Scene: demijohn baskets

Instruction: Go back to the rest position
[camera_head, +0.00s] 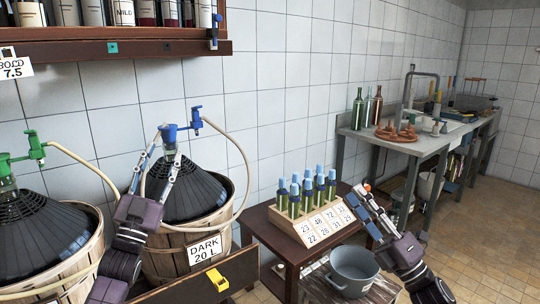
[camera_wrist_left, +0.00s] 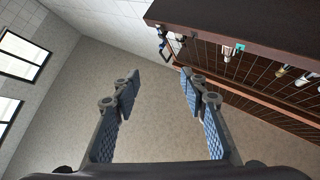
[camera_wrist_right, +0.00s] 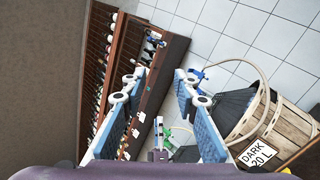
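My left gripper (camera_head: 158,172) is raised in front of the dark demijohn basket in the head view. In the left wrist view its two fingers (camera_wrist_left: 160,88) stand apart with nothing between them. My right gripper (camera_head: 366,207) is at the right, near the front right corner of the small wooden table (camera_head: 262,222). In the right wrist view its fingers (camera_wrist_right: 160,90) are also apart and empty. The demijohn basket labelled DARK 20 L (camera_head: 188,240) has a blue tap (camera_head: 180,127) and a pale hose. Part of it is hidden behind my left arm.
A rack of blue-capped bottles (camera_head: 310,222) with numbered cards stands on the small table. A grey pot (camera_head: 353,270) is below at its right. A green-tapped demijohn (camera_head: 40,235) stands at the left under a wall shelf (camera_head: 110,46). A sink counter (camera_head: 425,140) runs along the back right.

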